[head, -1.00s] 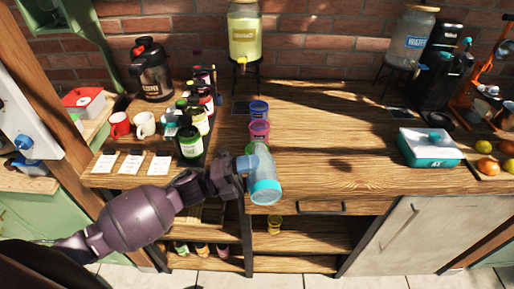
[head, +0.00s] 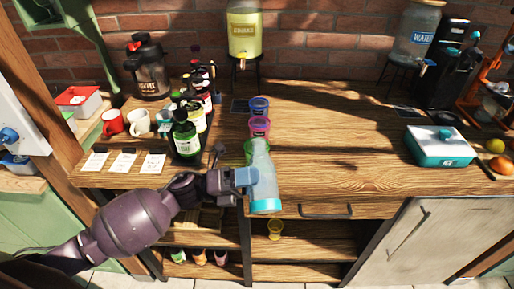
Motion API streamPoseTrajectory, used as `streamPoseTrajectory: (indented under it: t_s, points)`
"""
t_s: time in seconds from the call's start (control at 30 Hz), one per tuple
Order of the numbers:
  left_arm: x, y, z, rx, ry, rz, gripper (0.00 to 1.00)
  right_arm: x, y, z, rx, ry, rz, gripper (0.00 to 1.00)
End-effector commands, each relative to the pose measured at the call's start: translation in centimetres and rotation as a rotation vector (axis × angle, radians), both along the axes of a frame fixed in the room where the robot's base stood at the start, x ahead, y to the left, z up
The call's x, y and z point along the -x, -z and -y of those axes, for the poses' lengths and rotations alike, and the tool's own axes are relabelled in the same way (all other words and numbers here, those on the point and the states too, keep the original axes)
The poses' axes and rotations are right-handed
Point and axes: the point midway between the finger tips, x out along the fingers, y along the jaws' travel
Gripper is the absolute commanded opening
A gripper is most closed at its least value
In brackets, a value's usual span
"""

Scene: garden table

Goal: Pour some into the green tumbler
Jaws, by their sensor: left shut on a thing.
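My left gripper (head: 243,178) is shut on a clear bottle (head: 264,178) with a teal base, at the front edge of the counter. The bottle's narrow end points toward the back and its teal base toward the front. The green tumbler (head: 249,149) stands on the counter just behind the bottle's narrow end and is partly hidden by it. I cannot tell whether the bottle touches the tumbler or whether any liquid flows. My right gripper is not in view.
A pink tumbler (head: 259,126) and a blue tumbler (head: 259,105) stand behind the green one. Several syrup bottles (head: 186,137) stand to the left. A drink dispenser (head: 243,33) is at the back. A teal box (head: 441,146) is at the right; the counter between is clear.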

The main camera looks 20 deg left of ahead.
Motion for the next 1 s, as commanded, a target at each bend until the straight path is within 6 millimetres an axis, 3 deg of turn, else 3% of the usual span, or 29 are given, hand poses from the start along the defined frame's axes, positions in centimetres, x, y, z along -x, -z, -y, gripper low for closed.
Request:
streamPoseTrajectory:
  t_s: [0.3, 1.0]
  points:
    - [-0.5, 0.9, -0.2, -0.042, -0.001, 0.098, 0.28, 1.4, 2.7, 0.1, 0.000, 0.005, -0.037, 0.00]
    - [-0.5, 0.7, -0.2, -0.042, -0.001, 0.100, 0.28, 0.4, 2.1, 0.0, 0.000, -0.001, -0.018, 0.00]
